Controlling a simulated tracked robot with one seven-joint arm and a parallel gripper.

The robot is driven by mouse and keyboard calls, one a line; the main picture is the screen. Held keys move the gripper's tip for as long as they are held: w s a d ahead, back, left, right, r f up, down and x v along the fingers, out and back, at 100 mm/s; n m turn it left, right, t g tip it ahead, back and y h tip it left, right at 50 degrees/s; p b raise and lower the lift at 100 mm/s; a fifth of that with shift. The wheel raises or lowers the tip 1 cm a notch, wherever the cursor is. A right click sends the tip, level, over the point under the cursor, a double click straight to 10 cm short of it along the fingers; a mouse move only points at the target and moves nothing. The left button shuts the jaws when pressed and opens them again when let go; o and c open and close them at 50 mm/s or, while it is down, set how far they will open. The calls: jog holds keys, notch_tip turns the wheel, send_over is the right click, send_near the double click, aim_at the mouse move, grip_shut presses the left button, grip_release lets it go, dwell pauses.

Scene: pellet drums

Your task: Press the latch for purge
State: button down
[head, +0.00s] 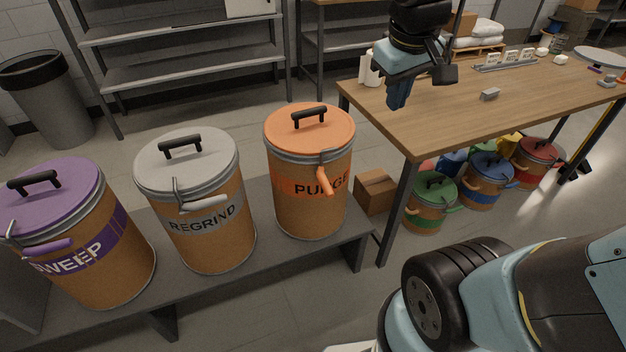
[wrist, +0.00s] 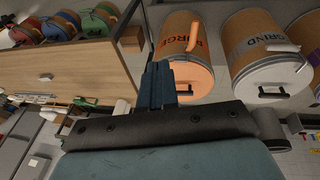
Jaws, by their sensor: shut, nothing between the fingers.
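The purge drum (head: 311,190) is brown with an orange lid and a black lid handle, and stands upright at the right end of a low dark bench. Its orange latch (head: 325,180) hangs down the front, over the lettering. In the wrist view the purge drum (wrist: 185,32) appears upside down, with its latch (wrist: 194,36) in clear sight. My gripper (head: 398,95) is above the left end of the wooden table, to the right of the purge drum and higher than it, touching nothing. Its fingers (wrist: 160,78) are shut and empty.
The regrind drum (head: 207,220) and sweep drum (head: 100,255) stand on the same bench (head: 280,262). The wooden table (head: 420,118) stands close to the right of the purge drum. A cardboard box (head: 376,192) and several small coloured drums (head: 430,203) are below it.

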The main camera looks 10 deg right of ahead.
jog(key=w+a+f+n+g+h, duration=0.1)
jog(key=w+a+f+n+h, duration=0.2)
jog(key=w+a+f+n, duration=0.2)
jog(key=w+a+f+n+h, duration=0.3)
jog(key=a+f+n, duration=0.8)
jog(key=a+f, duration=0.7)
jog(key=shift+w+g+h, duration=0.3)
jog(key=shift+w+g, duration=0.1)
jog(key=shift+w, duration=0.5)
jog(key=shift+f, duration=0.15)
jog(key=d+r+x, duration=0.1)
jog(key=d+x, duration=0.1)
jog(key=x, duration=1.1)
jog(key=shift+w+r, duration=0.25)
jog(key=shift+r, duration=0.15)
jog(key=shift+d, duration=0.1)
